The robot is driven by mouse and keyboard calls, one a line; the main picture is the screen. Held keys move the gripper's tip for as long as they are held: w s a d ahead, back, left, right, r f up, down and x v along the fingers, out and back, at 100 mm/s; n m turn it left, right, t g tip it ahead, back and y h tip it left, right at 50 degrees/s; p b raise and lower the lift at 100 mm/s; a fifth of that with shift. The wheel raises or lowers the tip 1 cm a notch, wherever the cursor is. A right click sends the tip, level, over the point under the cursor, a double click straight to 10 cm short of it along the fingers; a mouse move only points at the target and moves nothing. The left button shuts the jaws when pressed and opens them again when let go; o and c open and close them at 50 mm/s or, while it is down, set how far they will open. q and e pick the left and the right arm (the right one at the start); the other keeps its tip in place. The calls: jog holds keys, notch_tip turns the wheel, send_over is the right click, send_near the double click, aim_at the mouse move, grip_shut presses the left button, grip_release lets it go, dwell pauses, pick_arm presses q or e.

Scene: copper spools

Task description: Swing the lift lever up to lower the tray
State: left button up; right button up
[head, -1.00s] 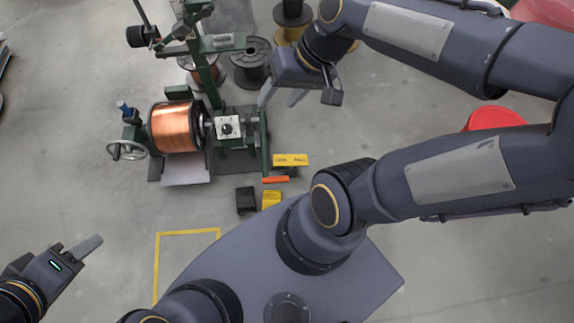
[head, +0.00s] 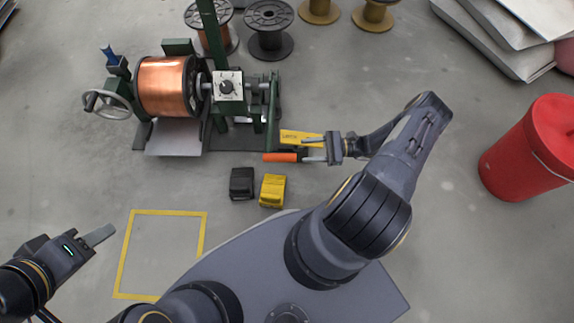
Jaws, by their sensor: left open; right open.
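The lift lever shows its orange handle (head: 281,157), lying low and roughly level at the right foot of the green winding machine (head: 270,105). My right gripper (head: 311,151) is open, its fingers pointing left just to the right of the handle's end. Whether a finger touches the lever I cannot tell. A flat grey plate, probably the tray (head: 175,138), sits low under the copper spool (head: 167,87). My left gripper (head: 98,236) is at the lower left, far from the lever; its jaws are seen edge-on and it is empty.
A yellow label plate (head: 300,137) is beside the lever. A black block (head: 242,184) and a yellow block (head: 272,190) lie in front of it. A handwheel (head: 107,104) is at the machine's left. A red bin (head: 535,150) stands at right. The yellow floor square (head: 205,235) is empty.

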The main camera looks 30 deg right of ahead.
aim_at(287, 158)
jog(key=shift+m+t, duration=0.7)
jog(key=w+a+f, duration=0.1)
jog(key=a, duration=0.1)
jog(key=w+a+f, duration=0.1)
jog(key=a, duration=0.2)
jog(key=w+a+f+b, duration=0.1)
jog(key=a, duration=0.1)
jog(key=shift+w+a+f, duration=0.1)
jog(key=shift+a+f, duration=0.1)
jog(key=shift+f, duration=0.15)
jog(key=shift+c, duration=0.3)
grip_shut()
